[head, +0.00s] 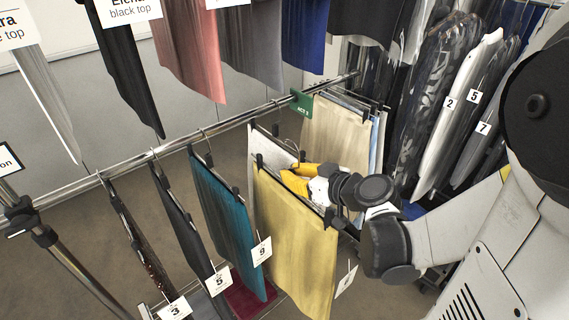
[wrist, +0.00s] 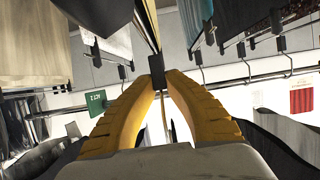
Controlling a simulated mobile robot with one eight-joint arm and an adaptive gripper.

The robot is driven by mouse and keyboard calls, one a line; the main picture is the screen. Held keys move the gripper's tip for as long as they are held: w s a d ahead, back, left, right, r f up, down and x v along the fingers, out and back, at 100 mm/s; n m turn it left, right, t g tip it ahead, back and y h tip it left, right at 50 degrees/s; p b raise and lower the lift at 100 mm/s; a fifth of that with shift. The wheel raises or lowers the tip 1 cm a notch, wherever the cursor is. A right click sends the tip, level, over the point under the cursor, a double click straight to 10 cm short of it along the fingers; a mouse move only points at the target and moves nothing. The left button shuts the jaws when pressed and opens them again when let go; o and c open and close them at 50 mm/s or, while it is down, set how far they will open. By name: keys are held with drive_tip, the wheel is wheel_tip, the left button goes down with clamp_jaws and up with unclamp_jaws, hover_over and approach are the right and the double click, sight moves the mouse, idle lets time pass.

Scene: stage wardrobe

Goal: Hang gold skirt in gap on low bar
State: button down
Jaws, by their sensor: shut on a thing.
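The gold skirt (head: 295,240) hangs upright from clips, in front of a white garment (head: 268,150) and to the right of the teal skirt (head: 222,210). My gripper (head: 305,180), with yellow fingers, is shut on the gold skirt's hanger, behind the skirt's top edge. In the wrist view the fingertips (wrist: 157,72) meet at a dark hanger part, with a narrow gold edge (wrist: 148,18) above. The low bar (head: 150,155) runs diagonally behind the skirts. Whether the gold skirt's hook touches the bar is hidden.
Dark skirts (head: 185,225) hang to the left of the teal one. A green divider (head: 302,102) and a beige skirt (head: 335,135) are farther along the bar. Tops (head: 188,50) hang above. Covered garments (head: 445,110) stand at right, near my arm.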

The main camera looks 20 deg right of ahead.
drive_tip(key=shift+w+a, duration=0.8)
drive_tip(key=shift+w, duration=1.7)
drive_tip(key=shift+w+a, duration=0.85)
drive_tip(key=shift+w, duration=1.6)
drive_tip(key=shift+w+a, duration=0.8)
drive_tip(key=shift+w, duration=1.7)
drive_tip(key=shift+s+r, duration=0.1)
drive_tip(key=shift+r, duration=0.1)
drive_tip(key=w+a, duration=0.2)
drive_tip(key=w, duration=0.5)
drive_tip(key=shift+b, duration=0.3)
drive_tip(key=shift+w+a, duration=0.1)
drive_tip(key=shift+a, duration=0.05)
drive_tip(key=shift+f, duration=0.2)
wheel_tip(320, 180, down, 3)
drive_tip(key=b, duration=0.3)
